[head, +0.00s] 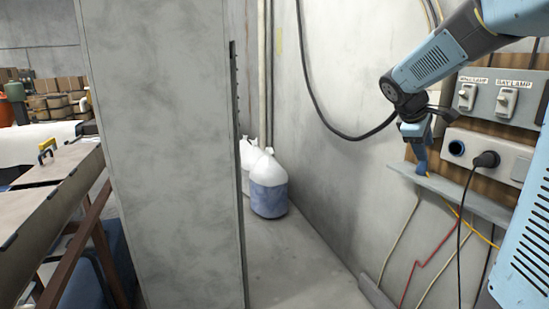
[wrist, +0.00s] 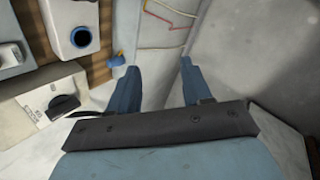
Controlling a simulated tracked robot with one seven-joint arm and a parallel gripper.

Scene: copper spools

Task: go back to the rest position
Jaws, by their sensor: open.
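My gripper (head: 421,168) hangs at the end of my blue arm in the head view, just left of the socket box and near the left end of the grey wall ledge. In the wrist view my gripper (wrist: 157,65) has its two blue fingers spread apart with nothing between them. Beyond the fingers are grey wall and thin cables. From these views I cannot tell whether a fingertip touches the ledge.
A socket box (head: 510,158) has a blue socket and a black plug in it. The switch panel (head: 512,98) is above, the ledge (head: 465,196) below. A small blue-and-yellow item (wrist: 116,60) shows beside the left finger.

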